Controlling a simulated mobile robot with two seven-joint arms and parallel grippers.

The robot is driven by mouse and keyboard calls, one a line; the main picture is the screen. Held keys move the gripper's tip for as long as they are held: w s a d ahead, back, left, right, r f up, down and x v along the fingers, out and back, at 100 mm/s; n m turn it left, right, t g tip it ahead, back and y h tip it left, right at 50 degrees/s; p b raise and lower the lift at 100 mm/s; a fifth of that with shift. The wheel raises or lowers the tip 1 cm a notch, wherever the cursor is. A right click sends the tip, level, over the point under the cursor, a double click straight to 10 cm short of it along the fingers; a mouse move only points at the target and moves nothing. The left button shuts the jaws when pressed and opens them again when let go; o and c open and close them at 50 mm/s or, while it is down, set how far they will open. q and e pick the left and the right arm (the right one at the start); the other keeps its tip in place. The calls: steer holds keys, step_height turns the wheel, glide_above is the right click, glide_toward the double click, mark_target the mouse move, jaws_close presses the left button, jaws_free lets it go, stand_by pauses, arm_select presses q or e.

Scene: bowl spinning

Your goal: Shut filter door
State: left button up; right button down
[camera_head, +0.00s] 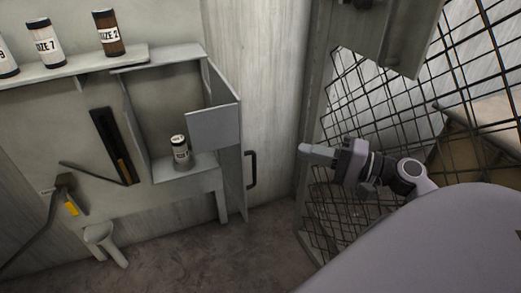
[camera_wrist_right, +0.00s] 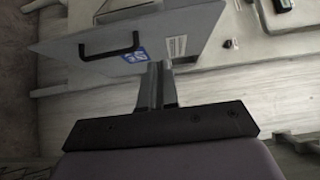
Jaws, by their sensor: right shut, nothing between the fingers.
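The filter door (camera_head: 229,175) is a grey panel at the right side of a grey wall cabinet (camera_head: 140,130). It stands open, swung out towards me, with a black handle on its right face. The cabinet's inside shows, with a labelled bottle (camera_head: 181,152) in it. In the right wrist view the door (camera_wrist_right: 190,30) shows its handle, a blue sticker and a white label. My right gripper (camera_head: 304,149) is shut and empty, to the right of the door and apart from it in the head view. Its fingers (camera_wrist_right: 157,68) overlap the door's edge in the wrist view; contact cannot be told. My left gripper is out of view.
A wire mesh fence (camera_head: 370,100) stands behind and around my right arm. Several bottles stand on a shelf (camera_head: 75,72) at upper left. Tools hang below it, including a hammer (camera_head: 66,190). The space between door and right gripper looks free.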

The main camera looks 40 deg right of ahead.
steer(key=w+a+p, duration=0.2)
steer(key=w+a, duration=0.5)
steer(key=a, duration=0.1)
steer(key=shift+w, duration=0.15)
stand_by(0.4)
